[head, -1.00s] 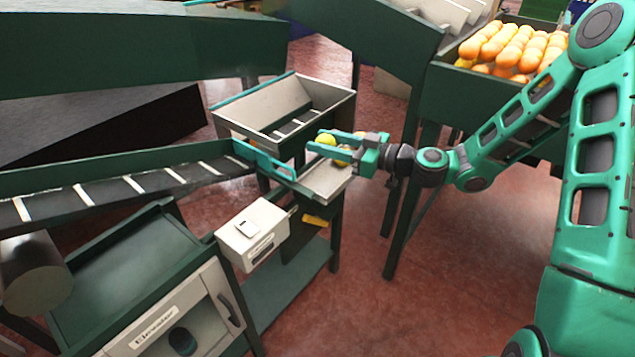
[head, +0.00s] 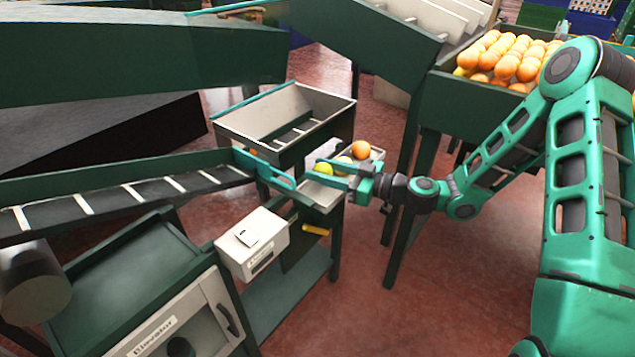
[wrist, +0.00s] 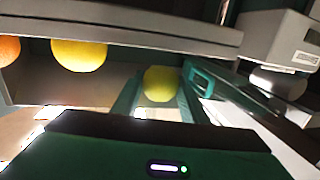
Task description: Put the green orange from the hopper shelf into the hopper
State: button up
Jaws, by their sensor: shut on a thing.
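The green orange (head: 323,168), yellow-green in colour, is between the fingers of my gripper (head: 330,170), which is shut on it. In the wrist view the green orange (wrist: 160,84) sits between the two fingertips (wrist: 160,92). My gripper is over the hopper shelf (head: 322,192); whether the fruit touches the shelf I cannot tell. The hopper (head: 262,112), a grey open trough, stands just left of and behind the shelf.
A yellow fruit (head: 345,160) and an orange one (head: 361,149) are on the shelf behind my gripper. A grey control box (head: 250,240) stands in front of the shelf. A conveyor (head: 110,200) runs at the left. A bin of oranges (head: 500,85) is at the back right.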

aim_at(323, 191)
jog(key=shift+f, duration=1.8)
jog(key=shift+f, duration=0.15)
jog(key=o, duration=1)
jog(key=shift+o, duration=0.2)
jog(key=shift+d, duration=0.1)
jog(key=v, duration=1)
jog(key=shift+s+d+f, duration=0.2)
jog(key=shift+d+f, duration=0.05)
jog(key=shift+d, duration=0.05)
